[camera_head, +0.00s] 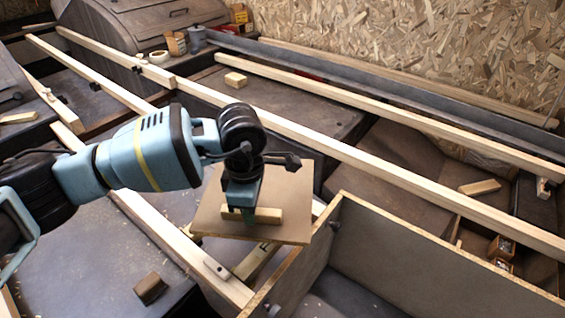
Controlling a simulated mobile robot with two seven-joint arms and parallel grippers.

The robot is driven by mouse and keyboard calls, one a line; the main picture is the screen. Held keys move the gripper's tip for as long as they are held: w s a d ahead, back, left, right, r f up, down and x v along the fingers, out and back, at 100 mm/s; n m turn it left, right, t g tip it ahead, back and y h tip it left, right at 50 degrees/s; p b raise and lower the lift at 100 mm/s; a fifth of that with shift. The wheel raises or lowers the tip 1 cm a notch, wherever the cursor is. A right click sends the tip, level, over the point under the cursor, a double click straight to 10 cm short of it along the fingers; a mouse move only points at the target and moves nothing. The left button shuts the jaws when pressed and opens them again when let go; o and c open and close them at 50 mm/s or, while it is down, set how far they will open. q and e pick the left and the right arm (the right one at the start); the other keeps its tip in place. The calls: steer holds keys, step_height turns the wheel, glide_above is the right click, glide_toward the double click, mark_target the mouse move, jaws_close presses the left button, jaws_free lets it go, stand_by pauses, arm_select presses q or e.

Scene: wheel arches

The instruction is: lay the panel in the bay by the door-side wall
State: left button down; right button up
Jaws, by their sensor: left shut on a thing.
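A thin, square wooden panel (215,211) with a small light wood grip block (268,215) on top hangs from my left gripper (240,208). The gripper points down and is shut on the block; its fingertips are partly hidden by the wrist and block. The panel looks roughly level, above the wooden framing and just left of the open box's corner. Whether it touches the framing beneath cannot be told. My right gripper is not in view. A chipboard wall (420,50) runs along the back right. Which bay is the one by the door-side wall cannot be told.
Long wooden rails (350,155) cross the view diagonally. An open box (420,235) with tall walls stands at the lower right. Loose wood blocks lie on a dark panel (236,79) and in a right-hand bay (479,187). Tins (196,38) stand at the back.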

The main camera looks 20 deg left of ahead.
arm_select(q)
steer(key=s+a+r+m, duration=0.1)
steer(key=s+r+m, duration=0.2)
steer(key=s+m, duration=0.3)
steer(key=s+a+r+m, duration=0.1)
steer(key=s+r+m, duration=0.2)
steer(key=m, duration=1.1)
steer(key=shift+s+a+r, duration=0.15)
steer(key=shift+s+a, duration=0.25)
steer(key=shift+s, duration=1.45)
steer(key=shift+d, duration=0.1)
